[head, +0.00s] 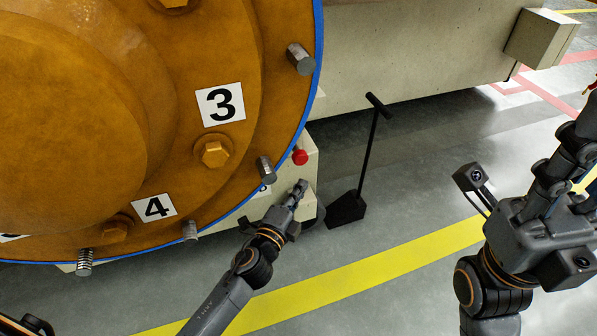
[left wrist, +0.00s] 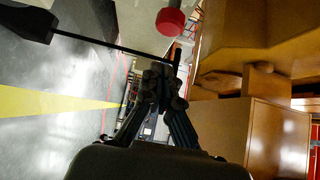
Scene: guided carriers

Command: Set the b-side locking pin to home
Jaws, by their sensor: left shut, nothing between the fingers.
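A red round knob (head: 300,157) sticks out of a cream box (head: 306,172) beside the big orange drum; I cannot confirm that it is the b-side locking pin. It also shows in the left wrist view (left wrist: 170,21), beyond my fingers. A small label (head: 264,188) on the box is mostly hidden. My left gripper (head: 301,187) is shut and empty, just below the knob and apart from it. Its closed fingers show in the left wrist view (left wrist: 162,78). My right gripper (head: 572,150) is at the right edge, its tips not clearly shown.
A black T-handled lever (head: 367,155) rises from a dark base on the floor, right of the left gripper. The orange drum (head: 120,90) carries bolts, pins and numbered plates. A yellow line (head: 370,262) crosses the grey floor. A pale beam (head: 410,55) runs behind.

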